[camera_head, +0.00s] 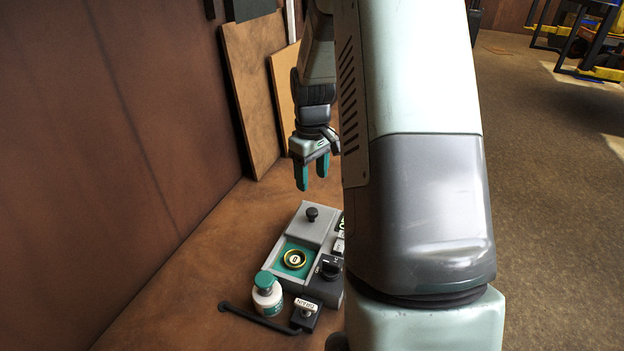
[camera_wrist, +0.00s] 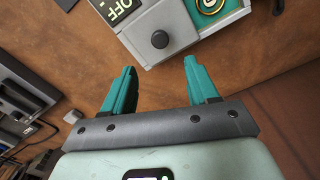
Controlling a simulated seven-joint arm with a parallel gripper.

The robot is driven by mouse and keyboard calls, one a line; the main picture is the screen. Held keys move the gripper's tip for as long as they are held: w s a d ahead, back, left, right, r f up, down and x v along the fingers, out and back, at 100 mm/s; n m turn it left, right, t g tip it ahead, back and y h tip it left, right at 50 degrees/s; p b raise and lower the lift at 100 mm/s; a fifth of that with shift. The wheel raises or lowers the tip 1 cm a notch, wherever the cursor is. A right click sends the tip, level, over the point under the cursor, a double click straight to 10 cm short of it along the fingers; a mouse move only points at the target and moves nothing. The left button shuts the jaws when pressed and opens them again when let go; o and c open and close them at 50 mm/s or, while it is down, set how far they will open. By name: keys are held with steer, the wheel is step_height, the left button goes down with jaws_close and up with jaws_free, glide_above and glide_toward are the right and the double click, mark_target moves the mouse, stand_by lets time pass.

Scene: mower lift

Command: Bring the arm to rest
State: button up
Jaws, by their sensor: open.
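My gripper (camera_head: 312,177) hangs above the brown bench, its two teal fingers pointing down and spread apart with nothing between them. In the wrist view my gripper (camera_wrist: 161,92) shows both fingers apart over bare bench. A grey box (camera_head: 309,222) with a black knob stands on the bench below and in front of the fingers. The box and its knob also show in the wrist view (camera_wrist: 185,22), clear of the fingers. My upper arm covers much of the middle and right of the head view.
A gold ring (camera_head: 294,259) lies in the box's teal recess. A white bottle with a teal cap (camera_head: 267,294) and a black handle with a labelled block (camera_head: 305,313) are nearby. Boards (camera_head: 250,95) lean on the brown wall (camera_head: 100,130). Grey equipment (camera_wrist: 22,95) is left in the wrist view.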

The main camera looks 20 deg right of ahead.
stand_by(0.3)
steer(key=s+a+r+t, duration=0.1)
steer(key=s+a+r, duration=0.2)
steer(key=r, duration=0.3)
steer(key=s+a+r+m+t+h, duration=0.1)
steer(key=s+a+r, duration=0.2)
steer(key=r, duration=0.3)
steer(key=s+a+r+t, duration=0.1)
steer(key=s+a+r, duration=0.15)
steer(key=r, duration=0.35)
steer(key=s+a+r+m+t, duration=0.1)
steer(key=s+a+r, duration=0.1)
steer(key=s, duration=0.6)
steer(key=s+a+r+m+t+y, duration=0.1)
steer(key=s+a+r+m, duration=0.1)
steer(key=s, duration=0.7)
steer(key=shift+s+a+r+t, duration=0.2)
steer(key=shift+a+r+t, duration=0.15)
steer(key=shift+r, duration=0.5)
